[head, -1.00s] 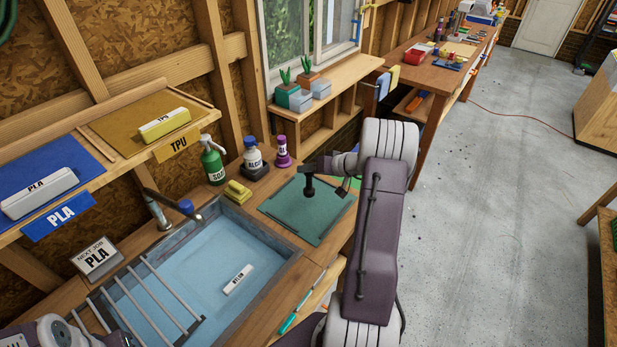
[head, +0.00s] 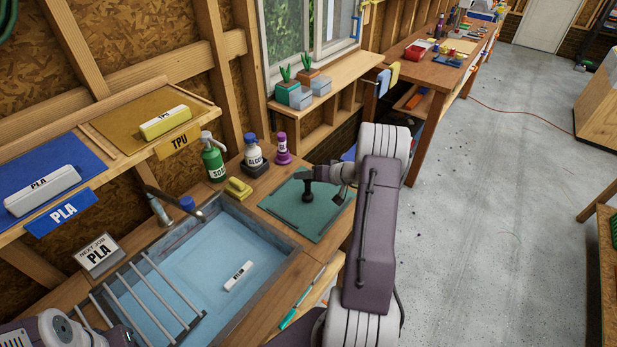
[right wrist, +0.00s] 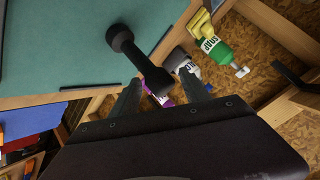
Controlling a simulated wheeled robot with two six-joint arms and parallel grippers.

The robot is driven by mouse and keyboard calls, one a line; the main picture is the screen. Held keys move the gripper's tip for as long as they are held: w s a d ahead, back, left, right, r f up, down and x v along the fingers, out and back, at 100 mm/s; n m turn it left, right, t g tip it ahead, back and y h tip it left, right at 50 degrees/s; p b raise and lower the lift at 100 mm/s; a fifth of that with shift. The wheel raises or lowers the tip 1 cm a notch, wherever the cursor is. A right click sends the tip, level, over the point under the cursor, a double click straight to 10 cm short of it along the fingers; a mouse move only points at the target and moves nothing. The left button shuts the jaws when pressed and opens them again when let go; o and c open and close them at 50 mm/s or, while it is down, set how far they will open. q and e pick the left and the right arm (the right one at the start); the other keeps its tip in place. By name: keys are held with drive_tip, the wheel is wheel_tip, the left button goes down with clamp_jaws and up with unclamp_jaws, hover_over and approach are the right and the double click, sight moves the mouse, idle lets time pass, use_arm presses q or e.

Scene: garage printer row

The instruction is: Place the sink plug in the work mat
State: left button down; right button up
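The black sink plug (head: 307,188) stands on the green work mat (head: 282,207), its wide foot down and its knob up. In the right wrist view the plug (right wrist: 122,38) shows as a foot, a stem and a knob over the mat (right wrist: 60,45). My right gripper (head: 322,173) is at the knob, coming in from the right. In the right wrist view its two fingers (right wrist: 160,84) lie either side of the knob, with small gaps showing, so it looks open. My left arm shows only at the lower left corner; its gripper is out of view.
A sink basin (head: 190,262) with a rack and a white block (head: 238,275) lies left of the mat. A yellow sponge (head: 238,188), green soap bottle (head: 214,163), alcohol bottle (head: 254,160) and purple bottle (head: 282,153) stand behind. A teal tool (head: 288,318) lies in front.

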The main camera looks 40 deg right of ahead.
drive_tip(key=shift+s+r+p, duration=0.1)
drive_tip(key=shift+r+p, duration=0.3)
drive_tip(key=shift+p, duration=0.05)
drive_tip(key=b+v, duration=0.3)
drive_tip(key=v, duration=0.9)
drive_tip(key=s+a+f+n+g+y, duration=0.1)
drive_tip(key=a+f+g, duration=0.15)
drive_tip(key=a, duration=0.55)
drive_tip(key=s+a+f+g+y, duration=0.1)
drive_tip(key=a+g, duration=0.2)
drive_tip(key=a, duration=0.5)
drive_tip(key=s+a+f+n+g+h, duration=0.2)
drive_tip(key=s+a+n+g+h, duration=0.1)
drive_tip(key=s+a, duration=0.8)
drive_tip(key=shift+a+g+h, duration=0.55)
drive_tip(key=shift+a+h, duration=0.15)
drive_tip(key=shift+h, duration=0.1)
drive_tip(key=shift+s+r, duration=0.1)
drive_tip(key=shift+s, duration=0.2)
